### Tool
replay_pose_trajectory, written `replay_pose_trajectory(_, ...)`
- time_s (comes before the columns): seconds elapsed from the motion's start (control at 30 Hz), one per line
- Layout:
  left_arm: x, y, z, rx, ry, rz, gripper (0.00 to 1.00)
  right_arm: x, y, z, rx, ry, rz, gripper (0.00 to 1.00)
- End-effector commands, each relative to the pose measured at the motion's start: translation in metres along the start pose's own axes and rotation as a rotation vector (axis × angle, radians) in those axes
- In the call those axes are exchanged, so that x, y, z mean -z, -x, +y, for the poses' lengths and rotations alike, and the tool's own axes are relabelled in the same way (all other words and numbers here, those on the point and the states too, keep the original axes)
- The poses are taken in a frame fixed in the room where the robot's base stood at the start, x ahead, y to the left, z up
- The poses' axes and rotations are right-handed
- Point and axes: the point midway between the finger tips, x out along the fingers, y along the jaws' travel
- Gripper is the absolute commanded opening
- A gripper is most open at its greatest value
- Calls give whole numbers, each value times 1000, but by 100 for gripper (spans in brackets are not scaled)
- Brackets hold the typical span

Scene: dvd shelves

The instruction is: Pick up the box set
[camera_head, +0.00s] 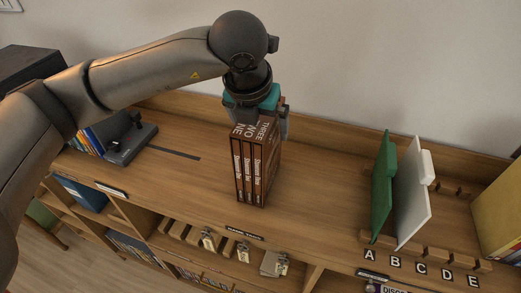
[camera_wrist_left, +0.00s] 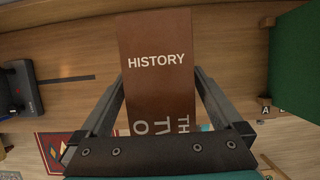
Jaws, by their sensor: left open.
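The box set (camera_head: 257,168) is a brown block of three upright volumes, standing on the wooden shelf top near the middle. Its top face reads "HISTORY" in the left wrist view (camera_wrist_left: 157,75). My left gripper (camera_head: 262,116) comes down from above over the top of the box set. In the left wrist view its open fingers (camera_wrist_left: 160,78) lie on either side of the box set. Whether either finger touches it cannot be told. My right gripper is not in view.
A green panel (camera_head: 383,190) and a white panel (camera_head: 413,195) stand upright at the right in a wooden rack labelled A to E. The shelf top around the box set is clear.

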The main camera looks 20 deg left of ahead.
Motion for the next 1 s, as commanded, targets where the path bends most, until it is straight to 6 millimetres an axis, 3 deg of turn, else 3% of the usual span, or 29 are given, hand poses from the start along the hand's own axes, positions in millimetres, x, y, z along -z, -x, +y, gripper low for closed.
replay_pose_trajectory(0.47, 0, -1, 0, 0, 0, -1, 99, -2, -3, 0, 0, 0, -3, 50)
replay_pose_trajectory(1.0, 0, -1, 0, 0, 0, 0, 38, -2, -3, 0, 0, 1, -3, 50)
